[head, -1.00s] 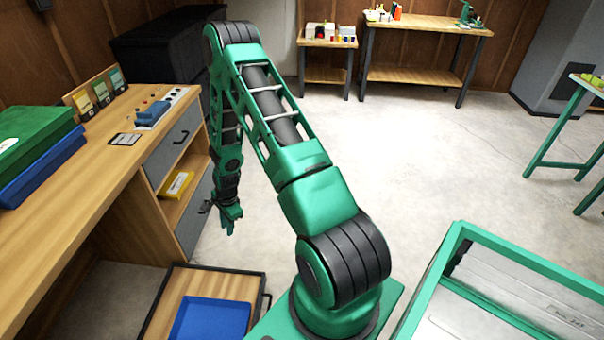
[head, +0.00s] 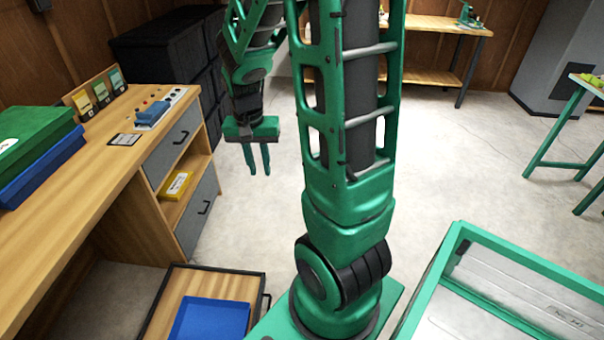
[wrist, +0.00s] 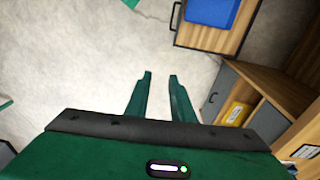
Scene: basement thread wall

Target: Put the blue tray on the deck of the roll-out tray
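The blue tray (head: 210,320) lies on the wooden deck of the roll-out tray (head: 170,298), which has a dark rim. The picture's lower edge cuts off both. In the wrist view the blue tray (wrist: 211,10) and the roll-out tray's rim (wrist: 205,47) show at the top, also cut off. My gripper (head: 258,172) hangs in the air with its fingers pointing down, to the right of the cabinet and well apart from the blue tray. In the wrist view my gripper (wrist: 159,77) has two separate fingers with nothing between them.
A wooden bench (head: 95,190) at left bears a green case (head: 35,135) over a blue one (head: 45,172). A yellow box (head: 176,185) sits on the cabinet's open shelf. A green-framed cart (head: 450,240) stands at the lower right. Bare floor (head: 460,160) lies beyond my arm.

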